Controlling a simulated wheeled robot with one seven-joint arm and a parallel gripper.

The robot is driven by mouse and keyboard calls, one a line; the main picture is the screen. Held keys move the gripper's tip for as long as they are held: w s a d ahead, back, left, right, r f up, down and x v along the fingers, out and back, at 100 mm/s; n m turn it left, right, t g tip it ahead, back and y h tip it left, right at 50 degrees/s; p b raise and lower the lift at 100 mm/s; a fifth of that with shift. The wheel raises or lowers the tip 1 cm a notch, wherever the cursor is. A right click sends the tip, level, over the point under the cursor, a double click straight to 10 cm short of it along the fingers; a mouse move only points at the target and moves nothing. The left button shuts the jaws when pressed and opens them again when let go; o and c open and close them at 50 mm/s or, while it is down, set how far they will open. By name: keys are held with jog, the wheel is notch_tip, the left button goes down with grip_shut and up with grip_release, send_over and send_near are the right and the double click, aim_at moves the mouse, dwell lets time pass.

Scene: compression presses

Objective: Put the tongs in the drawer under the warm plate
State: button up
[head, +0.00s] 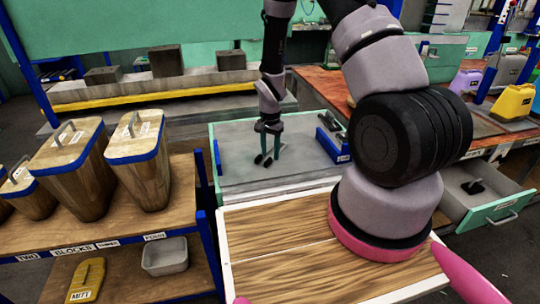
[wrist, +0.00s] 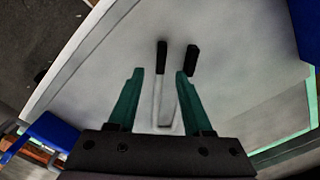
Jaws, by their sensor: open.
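The tongs (wrist: 162,95) lie on a pale grey surface (wrist: 90,85), with two black-ended arms and a pale metal body. In the wrist view the left arm shows between my fingers; the right arm is partly hidden behind the right finger. My gripper (wrist: 159,75) has two green fingers, spread apart and empty, above the tongs. In the head view my gripper (head: 268,153) points down at the grey surface, where the tongs' black ends (head: 266,161) show below it. An open drawer (head: 500,213) with a green front stands at the right, holding a small black object. I cannot identify the warm plate.
A blue holder (head: 333,144) stands on the grey surface right of my gripper. Wooden bins (head: 70,165) with blue rims stand on the left shelf. A wooden-topped surface (head: 290,250) lies in front. Yellow (head: 514,102) and purple containers stand at the far right.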

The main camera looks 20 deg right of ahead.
jog(key=shift+f, duration=0.85)
grip_shut()
dwell(0.8)
